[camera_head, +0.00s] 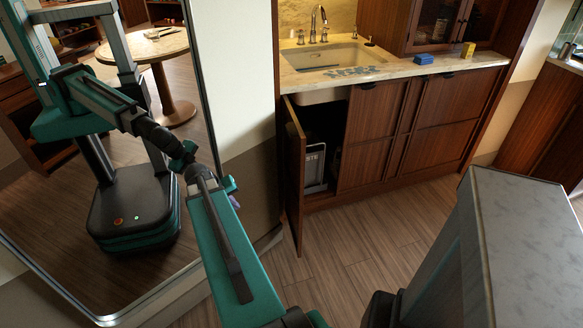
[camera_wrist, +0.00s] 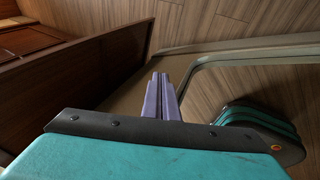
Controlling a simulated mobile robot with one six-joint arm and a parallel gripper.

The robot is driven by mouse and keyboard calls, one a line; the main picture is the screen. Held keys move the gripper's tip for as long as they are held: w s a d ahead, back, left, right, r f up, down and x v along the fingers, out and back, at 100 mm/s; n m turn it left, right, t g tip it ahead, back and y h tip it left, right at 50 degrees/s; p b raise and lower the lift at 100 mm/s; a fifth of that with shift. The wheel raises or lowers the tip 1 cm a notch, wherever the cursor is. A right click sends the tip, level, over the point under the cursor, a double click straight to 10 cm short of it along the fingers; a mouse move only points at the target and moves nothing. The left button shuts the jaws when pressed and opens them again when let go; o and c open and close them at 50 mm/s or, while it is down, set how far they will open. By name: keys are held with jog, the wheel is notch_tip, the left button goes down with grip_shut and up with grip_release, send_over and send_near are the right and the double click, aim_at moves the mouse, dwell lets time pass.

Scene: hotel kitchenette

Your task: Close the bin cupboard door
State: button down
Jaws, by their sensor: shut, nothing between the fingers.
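The bin cupboard door (camera_head: 294,172) stands wide open below the sink, swung out from the left end of the wooden cabinet. Inside the opening is a dark bin (camera_head: 315,166) with a pale label, partly hidden by the door. In the wrist view the door looks like a dark wooden panel (camera_wrist: 95,70) on the left. My gripper (camera_wrist: 160,78) has its purple fingers shut together, with nothing between them, to the right of that panel. In the head view a bit of purple finger shows left of the door, by the wall; I see no clear contact.
A tall mirror (camera_head: 165,262) on the left reflects my body and a round table. It also fills the right of the wrist view (camera_wrist: 250,75). A pale wall lies between mirror and cabinet. Bare wooden floor (camera_head: 350,250) lies before the cupboard. A blue sponge (camera_head: 424,58) sits on the counter.

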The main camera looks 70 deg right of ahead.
jog(key=s+d+r+m+h, duration=0.2)
jog(key=s+d+r+m, duration=0.1)
jog(key=s+d+r, duration=0.6)
jog(key=d+r, duration=0.4)
jog(key=shift+s+g, duration=0.25)
jog(key=shift+g, duration=0.15)
jog(key=shift+d+f, duration=0.1)
jog(key=shift+f, duration=0.05)
jog(key=p, duration=0.2)
send_near(297, 171)
notch_tip(297, 171, down, 4)
jog(key=w, duration=0.3)
jog(key=shift+s+d+p, duration=0.3)
jog(key=shift+s+d, duration=0.3)
jog(key=shift+s, duration=0.3)
jog(key=shift+s+d+p, duration=0.25)
jog(key=shift+s+d, duration=0.4)
jog(key=shift+s, duration=0.3)
